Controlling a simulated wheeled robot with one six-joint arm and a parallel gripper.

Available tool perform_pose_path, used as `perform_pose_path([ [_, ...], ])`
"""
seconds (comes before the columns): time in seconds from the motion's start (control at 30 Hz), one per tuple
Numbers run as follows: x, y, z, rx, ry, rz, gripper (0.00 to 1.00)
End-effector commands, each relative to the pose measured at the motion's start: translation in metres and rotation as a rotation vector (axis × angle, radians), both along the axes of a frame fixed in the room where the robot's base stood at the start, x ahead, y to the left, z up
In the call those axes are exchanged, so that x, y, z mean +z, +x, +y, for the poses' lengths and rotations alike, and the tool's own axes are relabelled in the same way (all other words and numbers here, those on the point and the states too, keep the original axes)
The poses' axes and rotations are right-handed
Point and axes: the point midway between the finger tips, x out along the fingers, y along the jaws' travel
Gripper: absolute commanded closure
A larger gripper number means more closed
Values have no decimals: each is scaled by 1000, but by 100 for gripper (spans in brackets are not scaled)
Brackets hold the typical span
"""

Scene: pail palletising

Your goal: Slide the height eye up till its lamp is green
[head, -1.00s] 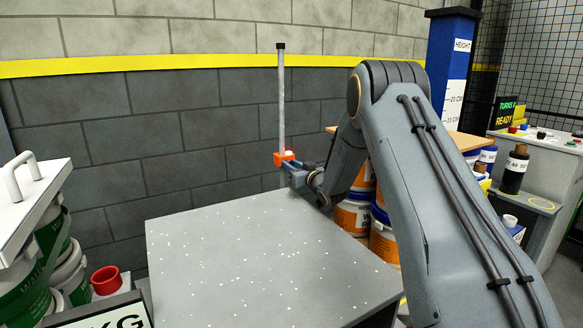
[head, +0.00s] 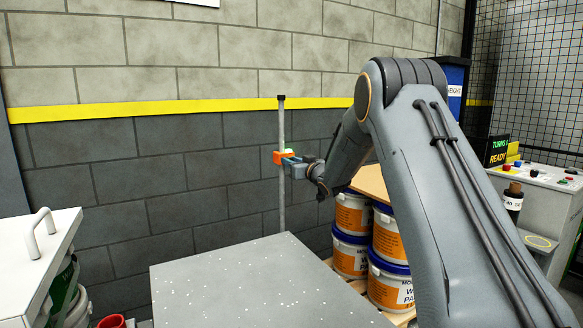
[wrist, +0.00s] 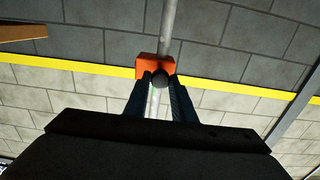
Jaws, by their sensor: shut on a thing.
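The height eye is a small orange block (head: 282,158) on an upright grey post (head: 281,210) with a black cap. A small lamp (head: 288,150) on top of the block looks green. My gripper (head: 291,161) is shut on the height eye from the right. In the wrist view the orange block (wrist: 152,70) sits between my two dark fingers (wrist: 158,88), with a round dark knob between them. The post shows above and below the block.
A grey speckled table top (head: 255,285) lies below the post. Orange-labelled pails (head: 352,235) stand on a pallet at the right. A white lidded unit with a handle (head: 35,260) is at the left. A brick wall is behind.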

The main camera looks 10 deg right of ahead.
Motion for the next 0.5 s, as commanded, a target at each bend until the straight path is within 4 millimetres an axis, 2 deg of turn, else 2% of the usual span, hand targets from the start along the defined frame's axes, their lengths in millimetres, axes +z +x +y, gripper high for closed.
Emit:
perform_pose_path([
  [0.27,1,0,0,0,0,-1,100],
  [0.3,1,0,0,0,0,-1,74],
  [0.4,1,0,0,0,0,0,59],
  [0.5,0,0,0,0,0,0,59],
])
